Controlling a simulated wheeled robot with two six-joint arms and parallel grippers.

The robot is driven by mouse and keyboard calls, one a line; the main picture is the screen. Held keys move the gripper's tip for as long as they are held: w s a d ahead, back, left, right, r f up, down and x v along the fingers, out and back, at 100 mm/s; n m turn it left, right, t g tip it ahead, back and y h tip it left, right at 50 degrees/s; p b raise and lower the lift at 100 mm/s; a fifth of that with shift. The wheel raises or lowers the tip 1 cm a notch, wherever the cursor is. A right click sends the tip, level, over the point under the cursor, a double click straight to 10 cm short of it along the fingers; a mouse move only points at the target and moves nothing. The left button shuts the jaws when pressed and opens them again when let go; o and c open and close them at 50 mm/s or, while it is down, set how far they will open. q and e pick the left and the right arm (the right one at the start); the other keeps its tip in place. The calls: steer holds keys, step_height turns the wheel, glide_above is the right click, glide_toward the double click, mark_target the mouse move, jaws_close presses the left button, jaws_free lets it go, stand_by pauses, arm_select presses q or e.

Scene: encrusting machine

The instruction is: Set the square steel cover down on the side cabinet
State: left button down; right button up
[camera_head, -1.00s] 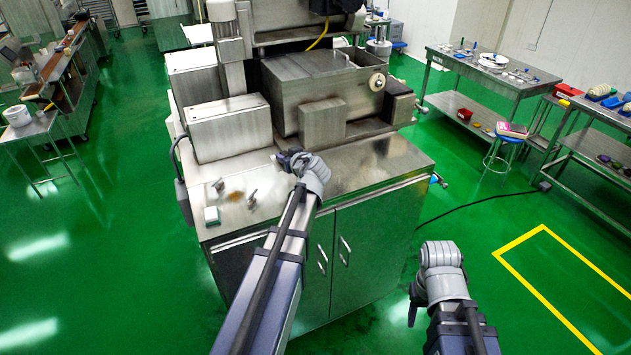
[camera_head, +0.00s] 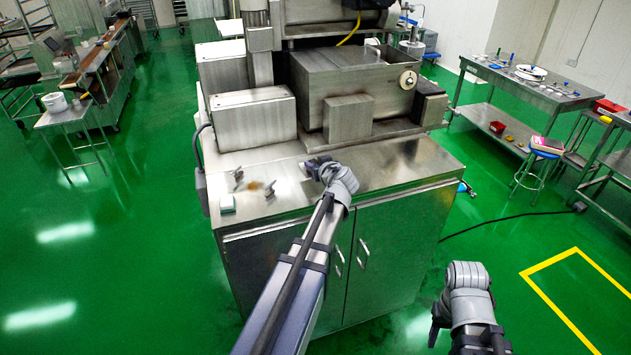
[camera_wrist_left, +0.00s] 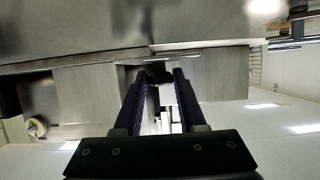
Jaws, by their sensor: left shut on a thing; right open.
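My left gripper (camera_head: 312,167) is low over the steel top of the cabinet (camera_head: 400,163), in front of the machine's square front block (camera_head: 348,118). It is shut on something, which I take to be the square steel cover. The cover's outline cannot be told apart from the bright steel around the fingertips. In the left wrist view the left gripper's dark fingers (camera_wrist_left: 158,78) point at steel surfaces, and what they hold is not clear. My right gripper (camera_head: 440,322) is open and empty above the green floor at the lower right, away from the cabinet.
Small metal fittings (camera_head: 268,188) and a small white-and-green block (camera_head: 227,203) lie on the cabinet top's left part. A steel box (camera_head: 240,120) and the hopper (camera_head: 352,80) stand behind. The cabinet top right of the left gripper looks clear. A steel table (camera_head: 520,80) stands at right.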

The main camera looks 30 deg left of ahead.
arm_select(q)
steer(key=shift+f+b, duration=1.9)
steer(key=shift+b, duration=0.05)
steer(key=shift+r, duration=0.15)
steer(key=c, duration=0.9)
jaws_free()
steer(key=shift+f, duration=0.25)
steer(key=shift+c, duration=0.2)
steer(key=o, duration=0.5)
steer(key=shift+r, duration=0.1)
steer(key=shift+c, duration=0.2)
